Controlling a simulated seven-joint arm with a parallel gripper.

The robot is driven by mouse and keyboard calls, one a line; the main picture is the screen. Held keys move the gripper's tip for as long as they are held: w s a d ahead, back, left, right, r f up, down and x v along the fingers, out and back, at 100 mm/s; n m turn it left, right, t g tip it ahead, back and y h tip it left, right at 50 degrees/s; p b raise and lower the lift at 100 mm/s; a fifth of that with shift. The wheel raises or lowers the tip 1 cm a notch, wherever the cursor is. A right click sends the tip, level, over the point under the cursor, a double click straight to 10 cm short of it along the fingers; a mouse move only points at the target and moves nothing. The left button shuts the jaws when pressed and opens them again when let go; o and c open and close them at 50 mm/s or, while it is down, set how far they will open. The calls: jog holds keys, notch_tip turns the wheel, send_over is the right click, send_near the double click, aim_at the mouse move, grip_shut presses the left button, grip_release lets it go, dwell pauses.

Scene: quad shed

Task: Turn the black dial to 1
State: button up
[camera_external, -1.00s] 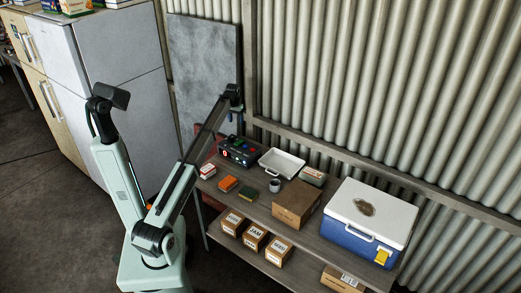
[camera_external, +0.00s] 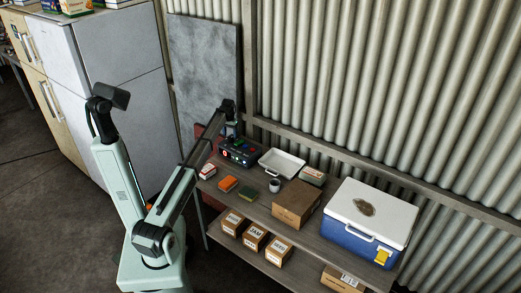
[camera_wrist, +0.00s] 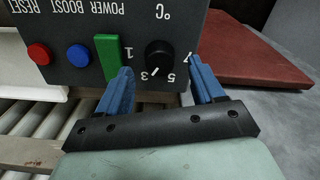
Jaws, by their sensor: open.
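The dark control box (camera_external: 238,152) stands at the back left of the bench. In the wrist view its panel is upside down. The black dial (camera_wrist: 159,53) has the numbers 1, 3, 5 and 7 around it; a small white mark at its lower edge seems to be near the 3. My gripper (camera_wrist: 161,66) is open, its two blue fingers on either side of the dial's lower part, apparently short of the panel. I cannot tell whether they touch it. The left finger is close to the green switch (camera_wrist: 107,57). In the external view my gripper (camera_external: 230,132) is just above the box.
A blue button (camera_wrist: 78,55) and a red button (camera_wrist: 39,54) sit left of the green switch. A white tray (camera_external: 281,163) stands right of the box.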

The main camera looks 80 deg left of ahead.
aim_at(231, 139)
jog(key=shift+f, duration=1.4)
jog(key=shift+c, duration=0.2)
jog(key=c, duration=1)
jog(key=shift+m, duration=0.4)
jog(key=m, duration=0.4)
jog(key=shift+m, duration=0.3)
jog(key=m, duration=0.6)
